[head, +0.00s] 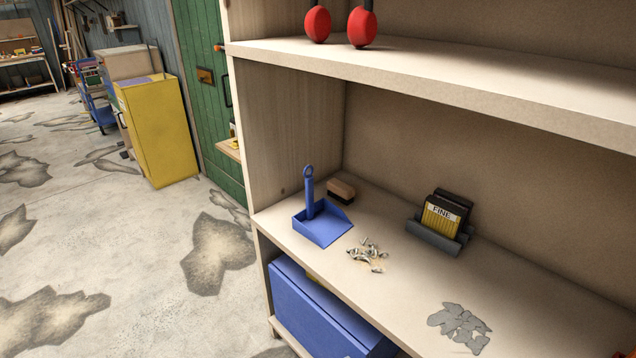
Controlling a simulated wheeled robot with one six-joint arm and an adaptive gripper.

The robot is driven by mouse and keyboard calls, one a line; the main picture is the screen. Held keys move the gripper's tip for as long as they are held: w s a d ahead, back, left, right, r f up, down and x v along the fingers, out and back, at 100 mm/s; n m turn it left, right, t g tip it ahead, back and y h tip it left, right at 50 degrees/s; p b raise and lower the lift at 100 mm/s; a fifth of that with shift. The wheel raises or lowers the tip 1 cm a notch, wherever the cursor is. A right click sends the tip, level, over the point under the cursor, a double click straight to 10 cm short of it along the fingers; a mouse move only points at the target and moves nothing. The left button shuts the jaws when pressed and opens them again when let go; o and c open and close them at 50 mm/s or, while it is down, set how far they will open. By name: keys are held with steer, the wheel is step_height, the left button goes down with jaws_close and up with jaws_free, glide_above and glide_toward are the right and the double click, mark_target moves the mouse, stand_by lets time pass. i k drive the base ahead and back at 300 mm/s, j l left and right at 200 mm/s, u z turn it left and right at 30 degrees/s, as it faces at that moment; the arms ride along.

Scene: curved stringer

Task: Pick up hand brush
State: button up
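A small brush-like block (341,190) with a tan wooden top and a dark lower part lies on the middle shelf (520,295), near the back left corner. It looks like the hand brush. Its left part is close behind a blue dustpan (323,228) with an upright handle; I cannot tell if they touch.
Pale curled shavings (369,254) lie right of the dustpan. A grey holder (440,231) with sandpaper labelled FINE stands farther right. Grey flakes (460,326) lie near the front. The upper shelf (450,75) overhangs; a blue bin (320,315) sits below.

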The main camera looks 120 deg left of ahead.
mark_target(341, 191)
steer(key=u, duration=3.1)
